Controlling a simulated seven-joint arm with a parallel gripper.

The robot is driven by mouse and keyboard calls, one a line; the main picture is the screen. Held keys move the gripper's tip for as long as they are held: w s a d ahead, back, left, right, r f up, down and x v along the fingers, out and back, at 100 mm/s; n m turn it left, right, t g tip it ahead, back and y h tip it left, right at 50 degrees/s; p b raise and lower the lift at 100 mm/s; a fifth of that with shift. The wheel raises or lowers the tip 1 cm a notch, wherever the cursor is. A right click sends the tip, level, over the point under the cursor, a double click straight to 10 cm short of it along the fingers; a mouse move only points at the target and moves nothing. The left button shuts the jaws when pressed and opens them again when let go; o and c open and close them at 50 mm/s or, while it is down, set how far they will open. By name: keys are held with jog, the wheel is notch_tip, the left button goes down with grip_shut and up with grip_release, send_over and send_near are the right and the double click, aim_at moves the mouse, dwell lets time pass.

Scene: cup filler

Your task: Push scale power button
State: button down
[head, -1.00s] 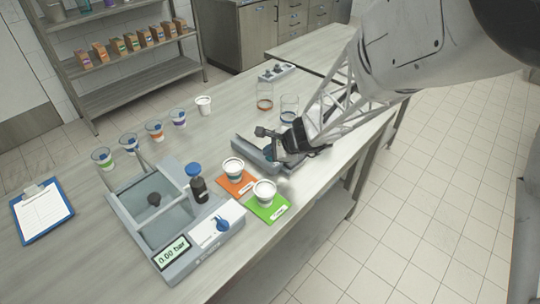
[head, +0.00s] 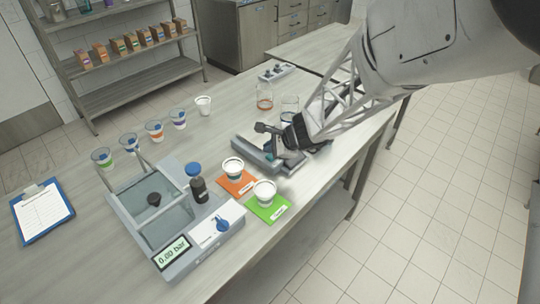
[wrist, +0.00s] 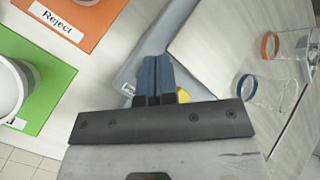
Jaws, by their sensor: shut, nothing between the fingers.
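In the wrist view the scale's grey body (wrist: 185,22) runs behind my shut gripper (wrist: 154,62), whose blue fingertips are together and empty. A small yellow part (wrist: 182,95) shows just right of the fingers. I cannot make out the power button, nor whether the fingertips touch the scale.
White cups stand on the orange Reject mat (head: 222,188) and the green mat (head: 280,212). Two glass beakers (head: 264,101) stand behind the scale. The table's right edge is close to the arm.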

aim_at(270, 158)
jog(key=shift+r, duration=2.95)
jog(key=s+d+r+n+h, duration=0.2)
jog(key=s+d+r+n, duration=0.2)
jog(key=s, duration=0.6)
jog(key=s+d+r+n+g+h, duration=0.1)
jog(key=s+d+r+n+h, duration=0.2)
jog(key=s, duration=0.7)
jog(key=s+d+r+n+g+h, duration=0.1)
jog(key=s+d+r+n+h, duration=0.2)
jog(key=s+d+r+n, duration=0.4)
jog(key=s+d+n, duration=0.1)
jog(key=s, duration=0.2)
jog(key=shift+d, duration=0.4)
